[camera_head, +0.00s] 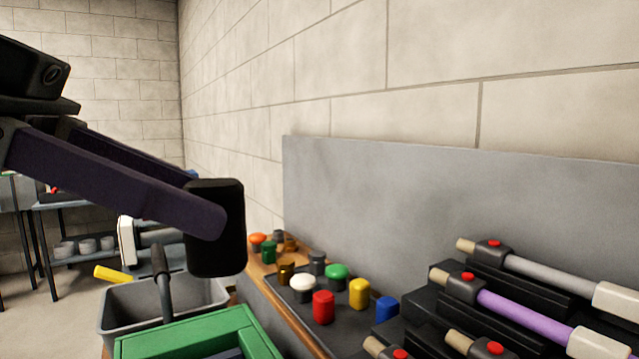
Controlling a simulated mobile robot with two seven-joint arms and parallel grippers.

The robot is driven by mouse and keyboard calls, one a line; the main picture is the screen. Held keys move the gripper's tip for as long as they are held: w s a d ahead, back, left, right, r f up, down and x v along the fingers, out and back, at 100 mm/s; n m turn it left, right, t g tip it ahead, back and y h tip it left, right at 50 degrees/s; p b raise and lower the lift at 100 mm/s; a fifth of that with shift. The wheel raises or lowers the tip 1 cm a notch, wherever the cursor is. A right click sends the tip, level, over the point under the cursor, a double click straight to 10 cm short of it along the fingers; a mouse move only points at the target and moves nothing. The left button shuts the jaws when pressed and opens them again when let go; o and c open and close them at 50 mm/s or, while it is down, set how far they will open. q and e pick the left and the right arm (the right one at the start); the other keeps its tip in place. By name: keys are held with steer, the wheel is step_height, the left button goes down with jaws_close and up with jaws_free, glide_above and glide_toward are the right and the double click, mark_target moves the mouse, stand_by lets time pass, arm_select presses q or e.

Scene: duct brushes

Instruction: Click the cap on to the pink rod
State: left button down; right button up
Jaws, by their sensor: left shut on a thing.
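My left gripper (206,200) comes in from the left with its two dark fingers shut on a black cylinder (218,255), probably the cap. It holds the cylinder upright in the air, left of the coloured caps. No clearly pink rod shows. A purple rod (516,318) lies in a black rack at the right, with a beige tip, a dark collar with a red button and a white end. A grey rod (555,274) lies behind it. Two more beige tips and red buttons show at the bottom edge, their rods cut off. My right gripper is out of view.
Several coloured caps, including a red one (323,307) and a yellow one (359,293), stand on a dark surface left of the rack. A grey bin (117,314) and a green crate (190,333) are at the lower left. A grey panel (450,205) rises behind the rack.

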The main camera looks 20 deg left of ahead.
mark_target(238, 255)
arm_select(q)
steer(key=shift+w+a+f, duration=0.15)
steer(key=shift+w+a, duration=0.05)
steer(key=shift+w, duration=0.6)
steer(key=w+d+f+n+g+y+p, duration=0.1)
steer(key=w+d+f+n+y, duration=0.2)
steer(key=f+n, duration=0.35)
steer(key=w+d+f+n+g+y+p, duration=0.1)
steer(key=w+f+n+g+y+p, duration=0.1)
steer(key=f+n+y, duration=0.45)
arm_select(e)
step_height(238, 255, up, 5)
steer(key=p, duration=0.2)
arm_select(q)
steer(key=s+d+f+n+g+h+b, duration=0.1)
steer(key=s+d+f+n+h+b, duration=0.1)
steer(key=f, duration=0.6)
steer(key=s+d+f+n+g+h+b, duration=0.2)
steer(key=s+d+f+n+b, duration=0.1)
steer(key=d+f, duration=0.3)
steer(key=s+d+f+n+g+h+b, duration=0.1)
steer(key=s+d+f+n+h+b, duration=0.1)
steer(key=f, duration=0.9)
steer(key=shift+s+d+n+b, duration=0.3)
steer(key=shift+s+d+b, duration=0.5)
steer(key=shift+s+d, duration=0.35)
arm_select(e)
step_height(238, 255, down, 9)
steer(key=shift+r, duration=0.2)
